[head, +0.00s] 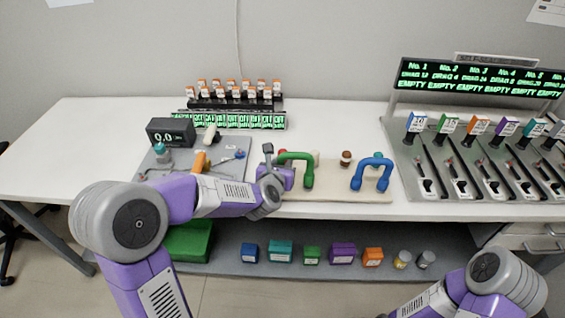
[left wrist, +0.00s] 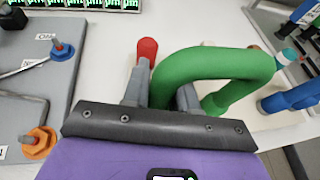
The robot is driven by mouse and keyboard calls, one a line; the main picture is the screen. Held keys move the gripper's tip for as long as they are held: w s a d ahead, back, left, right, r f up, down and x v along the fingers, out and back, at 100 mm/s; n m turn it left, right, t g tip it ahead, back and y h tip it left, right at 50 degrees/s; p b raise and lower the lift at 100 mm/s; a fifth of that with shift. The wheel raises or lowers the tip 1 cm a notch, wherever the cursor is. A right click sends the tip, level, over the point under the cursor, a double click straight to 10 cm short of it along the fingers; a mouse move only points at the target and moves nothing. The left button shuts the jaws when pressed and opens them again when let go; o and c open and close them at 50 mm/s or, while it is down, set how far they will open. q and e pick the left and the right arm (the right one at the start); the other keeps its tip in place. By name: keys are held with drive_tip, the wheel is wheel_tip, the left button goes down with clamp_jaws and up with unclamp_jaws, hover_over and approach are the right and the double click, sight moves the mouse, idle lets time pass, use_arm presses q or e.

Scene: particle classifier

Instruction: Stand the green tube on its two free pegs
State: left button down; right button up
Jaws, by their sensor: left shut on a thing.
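The green tube (head: 296,156) is an arch with two legs pointing down, above or at the left part of the beige board (head: 330,189). My left gripper (head: 276,166) is shut on its left leg; the left wrist view also shows the green tube (left wrist: 215,65) with that leg between the two grey fingers (left wrist: 160,92). The lower ends of the legs are partly hidden, so I cannot tell whether they touch pegs. A red-topped piece (left wrist: 147,48) shows just behind the left finger. My right gripper is out of view.
A blue tube (head: 371,169) stands on the board's right part, near a brown-topped peg (head: 346,158). Left is a grey tool mat (head: 225,165) with a scale display (head: 171,132). A dispenser rack (head: 470,160) stands at right. Coloured boxes sit on the lower shelf (head: 225,262).

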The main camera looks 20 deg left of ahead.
use_arm(q)
drive_tip(key=shift+f, duration=0.25)
drive_tip(key=shift+f, duration=0.2)
drive_tip(key=c, duration=0.8)
unclamp_jaws()
drive_tip(key=p+v, duration=0.1)
drive_tip(key=v, duration=0.6)
drive_tip(key=shift+s, duration=0.25)
drive_tip(key=shift+r, duration=0.1)
